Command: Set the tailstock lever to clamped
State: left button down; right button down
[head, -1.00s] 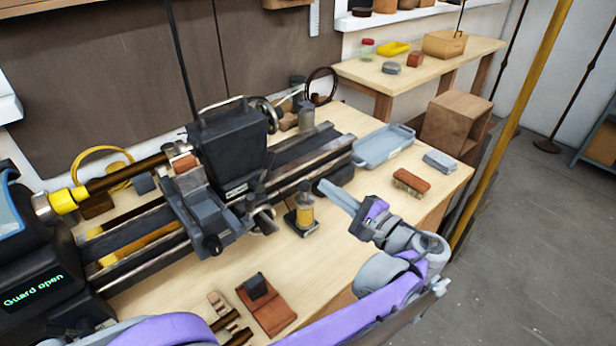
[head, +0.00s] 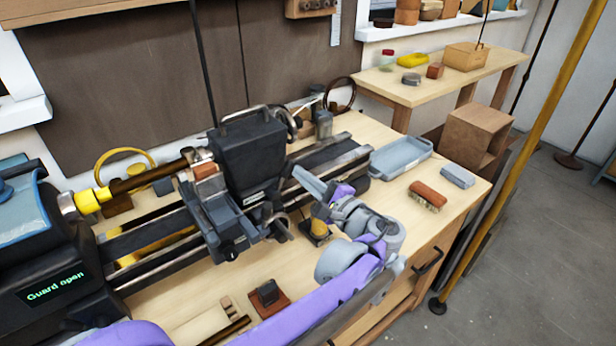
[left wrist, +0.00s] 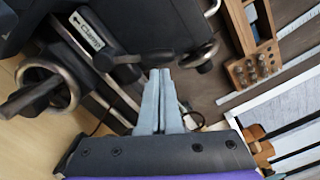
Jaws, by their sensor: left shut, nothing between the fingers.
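The tailstock (head: 250,155) is a dark block on the lathe bed, with a small white label on its lower front. In the left wrist view that label (left wrist: 88,32) reads "Clamp" with an arrow. A dark lever (left wrist: 128,59) sits beside the label on the tailstock's base. My left gripper (head: 297,171) is shut and empty, at the right side of the tailstock. In the left wrist view its fingertips (left wrist: 160,73) are close to the lever's end; I cannot tell whether they touch. My right gripper is out of view.
The lathe bed (head: 345,157) runs under the tailstock; its headstock display (head: 55,287) reads "Guard open". A grey-blue tray (head: 400,156), a brush (head: 428,196) and a grey block (head: 457,177) are on the bench at right. A yellow-bodied oiler (head: 320,222) stands below my gripper.

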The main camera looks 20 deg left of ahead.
pick_arm(q)
jog(key=shift+s+a+r+n+p, duration=0.15)
jog(key=shift+s+r+n+p, duration=0.2)
jog(key=shift+n, duration=0.35)
jog(key=s+a+r+n+p, duration=0.1)
jog(key=s+a+n+p, duration=0.2)
jog(key=n, duration=0.6)
jog(key=shift+s+a+r+n+p, duration=0.15)
jog(key=shift+s+r+n+p, duration=0.2)
jog(key=shift+s+p, duration=0.85)
jog(key=shift+s, duration=0.1)
